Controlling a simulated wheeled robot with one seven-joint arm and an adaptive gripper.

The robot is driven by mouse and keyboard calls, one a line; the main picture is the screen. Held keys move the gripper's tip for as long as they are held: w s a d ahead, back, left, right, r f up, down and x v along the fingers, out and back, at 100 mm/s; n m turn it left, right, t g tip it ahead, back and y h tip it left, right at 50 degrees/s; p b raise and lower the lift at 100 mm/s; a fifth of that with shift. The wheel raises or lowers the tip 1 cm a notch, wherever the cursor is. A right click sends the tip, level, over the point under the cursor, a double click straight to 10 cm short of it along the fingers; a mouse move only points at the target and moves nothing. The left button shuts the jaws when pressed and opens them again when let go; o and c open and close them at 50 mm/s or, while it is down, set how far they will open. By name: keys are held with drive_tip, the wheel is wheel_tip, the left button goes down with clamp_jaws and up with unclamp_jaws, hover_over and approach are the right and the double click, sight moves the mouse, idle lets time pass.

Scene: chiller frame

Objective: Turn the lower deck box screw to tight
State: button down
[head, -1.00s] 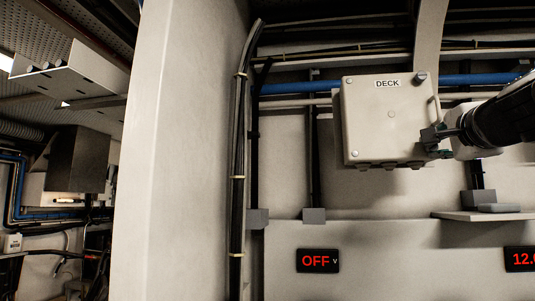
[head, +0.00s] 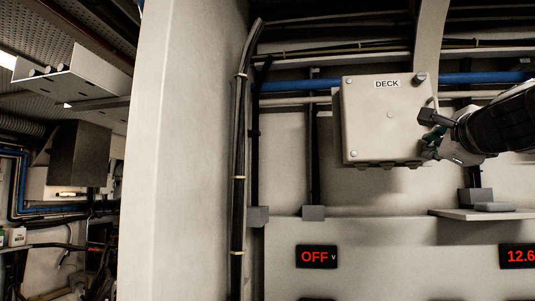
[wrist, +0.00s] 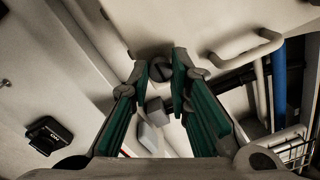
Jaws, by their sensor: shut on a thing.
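The deck box (head: 370,120) is a pale box with a "DECK" label, mounted on the wall in the head view. The lower screw (wrist: 160,70) is a dark, round, slotted head between my fingertips in the wrist view. In the head view it is hidden behind my gripper (head: 430,135) at the box's lower right. My gripper, seen also in the wrist view (wrist: 161,68), is closed around the screw with its green-padded fingers. The upper screw (head: 420,78) shows at the box's top right corner.
A pale handle (wrist: 250,45) and a blue pipe (wrist: 279,80) lie close to the right finger in the wrist view. A small shelf (head: 485,214) is below the gripper. A red display (head: 317,257) reads OFF; another (head: 518,256) is at the right edge.

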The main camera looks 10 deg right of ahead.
idle(0.3)
drive_tip(key=c, duration=1.5)
unclamp_jaws()
drive_tip(key=shift+o, duration=0.2)
drive_tip(key=shift+s, duration=0.15)
drive_tip(key=v, duration=1.1)
drive_tip(key=shift+s, duration=0.35)
drive_tip(key=shift+a+f, duration=0.1)
